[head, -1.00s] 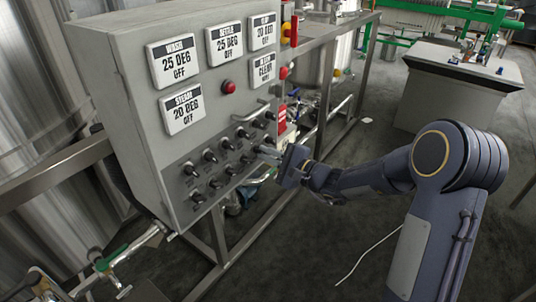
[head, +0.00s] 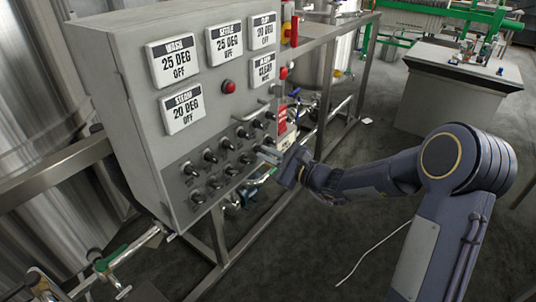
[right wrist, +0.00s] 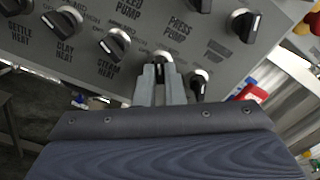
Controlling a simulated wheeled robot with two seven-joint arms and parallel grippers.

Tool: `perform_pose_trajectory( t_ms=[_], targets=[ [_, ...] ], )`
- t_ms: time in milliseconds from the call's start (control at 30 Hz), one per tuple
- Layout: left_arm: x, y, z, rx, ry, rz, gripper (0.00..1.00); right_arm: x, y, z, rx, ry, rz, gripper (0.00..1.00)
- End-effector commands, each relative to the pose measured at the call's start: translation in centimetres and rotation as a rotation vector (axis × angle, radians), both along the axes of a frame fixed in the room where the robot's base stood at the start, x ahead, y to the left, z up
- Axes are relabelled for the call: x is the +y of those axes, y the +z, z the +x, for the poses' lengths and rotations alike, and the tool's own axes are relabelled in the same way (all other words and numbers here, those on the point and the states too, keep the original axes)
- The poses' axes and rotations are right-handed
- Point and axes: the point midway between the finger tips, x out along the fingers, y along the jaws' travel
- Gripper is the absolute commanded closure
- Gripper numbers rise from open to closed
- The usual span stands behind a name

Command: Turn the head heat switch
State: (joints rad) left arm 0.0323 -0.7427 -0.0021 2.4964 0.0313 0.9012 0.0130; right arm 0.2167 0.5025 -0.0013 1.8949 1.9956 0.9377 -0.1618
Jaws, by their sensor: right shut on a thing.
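The grey control panel (head: 140,60) carries rows of black rotary switches on its lower front. My right gripper (head: 262,152) reaches in from the right to the right end of the lower switches. In the right wrist view its two fingers (right wrist: 161,78) are shut on a switch knob (right wrist: 162,56). The label of this knob is hidden behind the fingers. To its left is the knob (right wrist: 115,43) labelled STEAM HEAT, and further left the one (right wrist: 62,20) labelled CLAY HEAT. Another knob (right wrist: 199,82) stands just right of the fingers. My left gripper is not in view.
White display plates (head: 174,60) sit above the switches, with a red button (head: 228,87) between them. A metal handle (head: 250,112) juts out near the upper switches. A steel frame (head: 360,75) and pipes are behind; open floor lies to the right.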

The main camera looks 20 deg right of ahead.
Motion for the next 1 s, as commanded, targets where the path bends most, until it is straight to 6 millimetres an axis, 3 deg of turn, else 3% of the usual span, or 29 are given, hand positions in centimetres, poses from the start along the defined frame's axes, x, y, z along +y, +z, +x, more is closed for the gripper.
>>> perform_pose_trajectory(
  t_ms=[400, 933, 967, 1000],
  targets=[
    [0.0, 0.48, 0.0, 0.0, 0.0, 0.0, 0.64, -0.04, -0.05, -0.03, 0.12, 0.0, 0.151, 1.0],
    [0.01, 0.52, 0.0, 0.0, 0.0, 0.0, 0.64, -0.04, -0.1, -0.03, 0.136, 0.0, 0.171, 1.0],
    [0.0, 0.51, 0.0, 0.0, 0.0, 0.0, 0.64, -0.04, -0.1, -0.03, 0.136, 0.0, 0.171, 0.88],
    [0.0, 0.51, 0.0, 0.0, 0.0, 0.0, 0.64, -0.04, -0.1, -0.03, 0.135, 0.0, 0.17, 0.83]
  ],
)
